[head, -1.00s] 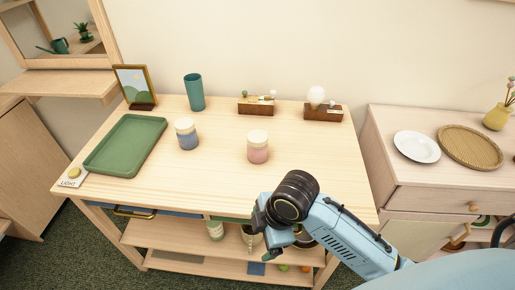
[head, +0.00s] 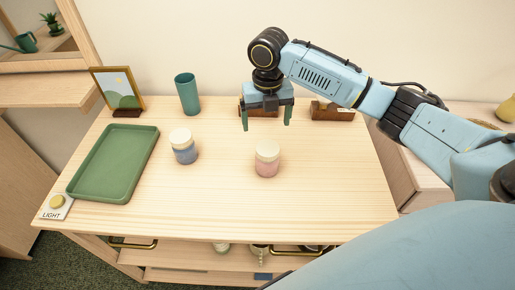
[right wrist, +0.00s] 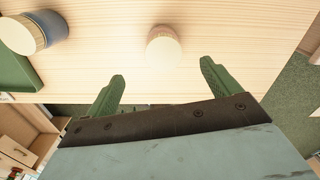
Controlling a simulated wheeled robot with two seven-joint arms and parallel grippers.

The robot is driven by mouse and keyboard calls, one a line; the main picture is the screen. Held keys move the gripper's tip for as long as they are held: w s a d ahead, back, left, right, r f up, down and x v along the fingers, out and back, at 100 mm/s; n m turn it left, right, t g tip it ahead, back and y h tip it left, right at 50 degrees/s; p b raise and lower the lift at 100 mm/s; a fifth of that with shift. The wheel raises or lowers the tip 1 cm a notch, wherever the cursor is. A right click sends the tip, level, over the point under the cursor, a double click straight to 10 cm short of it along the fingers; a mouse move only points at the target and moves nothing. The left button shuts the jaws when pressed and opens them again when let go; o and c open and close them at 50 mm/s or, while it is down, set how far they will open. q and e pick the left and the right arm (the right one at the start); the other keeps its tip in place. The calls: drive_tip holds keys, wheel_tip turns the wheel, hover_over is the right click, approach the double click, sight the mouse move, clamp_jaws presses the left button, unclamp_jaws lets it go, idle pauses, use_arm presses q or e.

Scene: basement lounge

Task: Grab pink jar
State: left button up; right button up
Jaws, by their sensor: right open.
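The pink jar (head: 267,161) with a cream lid stands upright on the wooden table, right of its middle. It also shows in the right wrist view (right wrist: 163,47), ahead of and between the two fingers. My right gripper (head: 266,122) is open and empty, with green fingers pointing down, above the table and behind the jar in the head view. It does not touch the jar. My left gripper is not in view.
A blue jar (head: 183,146) stands left of the pink one. A green tray (head: 84,194), a teal cup (head: 187,93) and a picture frame (head: 119,90) are on the left side.

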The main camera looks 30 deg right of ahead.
sight(267, 147)
drive_tip(key=f, duration=0.4)
drive_tip(key=s+f, duration=0.1)
drive_tip(key=f, duration=0.2)
drive_tip(key=shift+f, duration=0.25)
drive_tip(key=shift+s+f, duration=0.1)
drive_tip(key=shift+f, duration=0.8)
wheel_tip(267, 147, down, 2)
drive_tip(key=shift+f+b, duration=0.25)
drive_tip(key=shift+b, duration=0.1)
drive_tip(key=shift+f, duration=0.45)
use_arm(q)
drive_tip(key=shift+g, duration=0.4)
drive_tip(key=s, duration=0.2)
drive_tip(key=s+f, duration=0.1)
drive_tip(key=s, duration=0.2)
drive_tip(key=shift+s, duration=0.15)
use_arm(e)
drive_tip(key=c, duration=1.1)
